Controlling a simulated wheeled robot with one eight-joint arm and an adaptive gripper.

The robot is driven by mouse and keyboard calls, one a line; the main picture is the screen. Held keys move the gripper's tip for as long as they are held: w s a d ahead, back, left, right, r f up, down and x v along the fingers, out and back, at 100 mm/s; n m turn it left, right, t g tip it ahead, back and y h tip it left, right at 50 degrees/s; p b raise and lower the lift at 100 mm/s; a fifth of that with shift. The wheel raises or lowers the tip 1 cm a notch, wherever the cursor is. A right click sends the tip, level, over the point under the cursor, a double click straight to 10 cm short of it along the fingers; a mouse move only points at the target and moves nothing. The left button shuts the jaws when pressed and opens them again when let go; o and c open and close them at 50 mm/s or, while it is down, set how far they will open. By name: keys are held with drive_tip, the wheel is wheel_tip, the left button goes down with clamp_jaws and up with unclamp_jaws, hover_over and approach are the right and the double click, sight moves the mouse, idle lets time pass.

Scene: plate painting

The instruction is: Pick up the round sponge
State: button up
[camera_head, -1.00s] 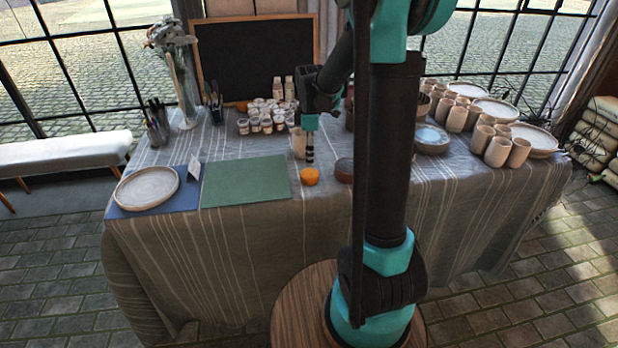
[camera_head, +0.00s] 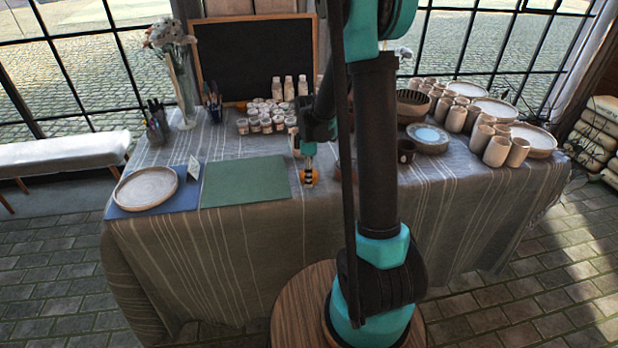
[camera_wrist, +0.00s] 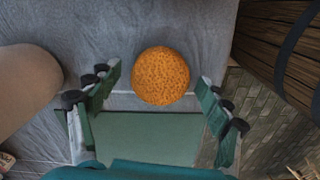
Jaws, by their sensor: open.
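The round sponge (camera_wrist: 160,76) is orange and lies on the grey striped tablecloth, close to the table's front edge. In the head view only a sliver of the sponge (camera_head: 314,178) shows behind my gripper (camera_head: 308,176). In the wrist view my gripper (camera_wrist: 158,105) is open, with its two fingers spread left and right. The sponge appears between and just beyond the fingertips, with a gap on both sides. Whether the fingers are level with it in height I cannot tell.
A green mat (camera_head: 246,182) lies left of the sponge. Further left a plate (camera_head: 146,187) sits on a blue mat (camera_head: 190,198). A beige cup (camera_wrist: 26,80) stands close to the left finger. Small paint jars (camera_head: 266,124) stand behind. A dark wooden object (camera_wrist: 282,40) is at right.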

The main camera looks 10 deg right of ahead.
drive_tip(key=shift+c, duration=0.3)
drive_tip(key=c, duration=0.9)
drive_tip(key=shift+r, duration=0.15)
wheel_tip(320, 180, up, 20)
